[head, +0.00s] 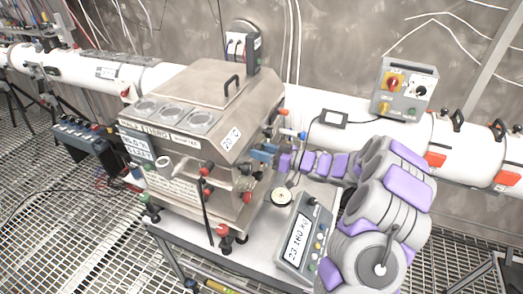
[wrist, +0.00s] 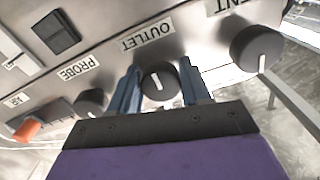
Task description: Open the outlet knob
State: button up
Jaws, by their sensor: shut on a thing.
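The outlet knob (wrist: 160,84) is a round black knob with a white pointer line, below the upside-down OUTLET label (wrist: 147,34) in the wrist view. My gripper (wrist: 161,74) has its two blue fingers on either side of this knob, shut on it. In the head view my gripper (head: 263,154) reaches the right side of the steel box device (head: 205,105). The knob itself is hidden there.
In the wrist view, a PROBE knob (wrist: 91,102) and another black knob (wrist: 257,48) flank the outlet knob closely. A scale with a display (head: 303,238) stands on the cart below my arm. White pipes (head: 300,115) run behind.

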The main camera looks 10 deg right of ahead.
jog(key=shift+r+m+p, duration=0.2)
jog(key=shift+m+p, duration=0.9)
jog(key=shift+p, duration=1.65)
jog(key=shift+f+m+p, duration=0.1)
jog(key=shift+m+p, duration=0.5)
jog(key=shift+p, duration=0.6)
jog(key=shift+f, duration=0.1)
jog(key=o, duration=1)
jog(key=shift+d, duration=0.1)
jog(key=shift+d, duration=0.1)
jog(key=v, duration=1.7)
jog(key=shift+s+d+f, duration=0.1)
jog(key=shift+d, duration=0.05)
